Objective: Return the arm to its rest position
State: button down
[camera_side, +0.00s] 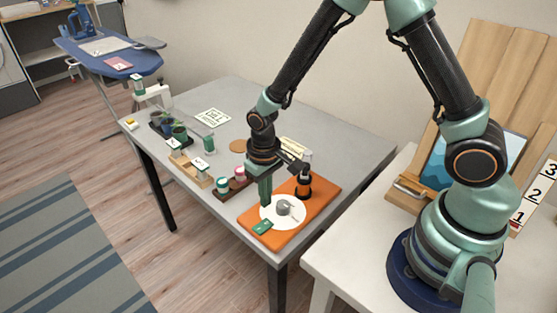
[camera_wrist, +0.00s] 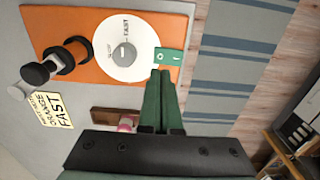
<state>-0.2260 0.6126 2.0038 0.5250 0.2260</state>
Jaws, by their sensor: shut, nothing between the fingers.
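My gripper (camera_side: 265,190) has green fingers, shut with nothing between them. In the side view it hangs fingers-down over the left part of the orange board (camera_side: 322,202), beside the white dial (camera_side: 268,216). In the wrist view my gripper (camera_wrist: 162,73) points at the green switch plate marked O and I (camera_wrist: 168,57); I cannot tell if the tips touch it. The dial (camera_wrist: 140,60) has a grey knob (camera_wrist: 124,53) and the word FAST. My arm reaches out and down over the grey table (camera_side: 255,105).
A black stirrer-like post (camera_side: 304,187) stands on the board, close to my gripper. The table's back middle is mostly clear.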

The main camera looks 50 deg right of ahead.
jog(key=shift+r, duration=0.15)
jog(key=d+r+t, duration=0.2)
jog(key=d+r, duration=0.2)
jog(key=r, duration=1)
jog(key=s+d+r+t, duration=0.3)
jog(key=s+r, duration=0.5)
jog(key=r, duration=0.3)
jog(key=shift+s+d+t, duration=0.25)
jog(key=shift+d+t, duration=0.05)
jog(key=shift+d, duration=0.45)
